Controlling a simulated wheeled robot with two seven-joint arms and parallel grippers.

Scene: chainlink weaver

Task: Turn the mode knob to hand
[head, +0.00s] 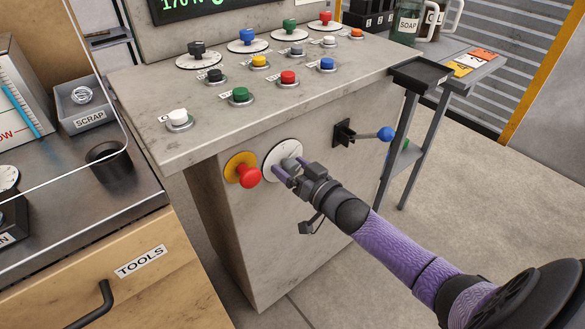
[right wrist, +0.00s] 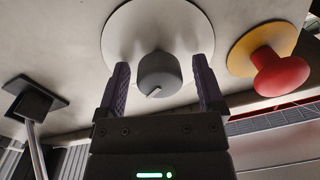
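The mode knob (right wrist: 158,76) is a dark grey round knob with a pale pointer line, on a white dial plate (head: 279,153) on the cabinet front. The plate also shows in the right wrist view (right wrist: 125,25). My right gripper (head: 287,170) is at the knob with its two purple-padded fingers apart. In the right wrist view the fingers (right wrist: 162,78) stand on either side of the knob, with a visible gap on each side. The dial's labels are too small or hidden to read. My left gripper is in neither view.
A red mushroom button (head: 249,176) on a yellow plate sits just left of the dial. A blue-tipped lever (head: 386,134) sticks out to the right. Several coloured buttons and knobs cover the sloped top panel (head: 217,114). A wooden tool drawer (head: 150,285) stands at left.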

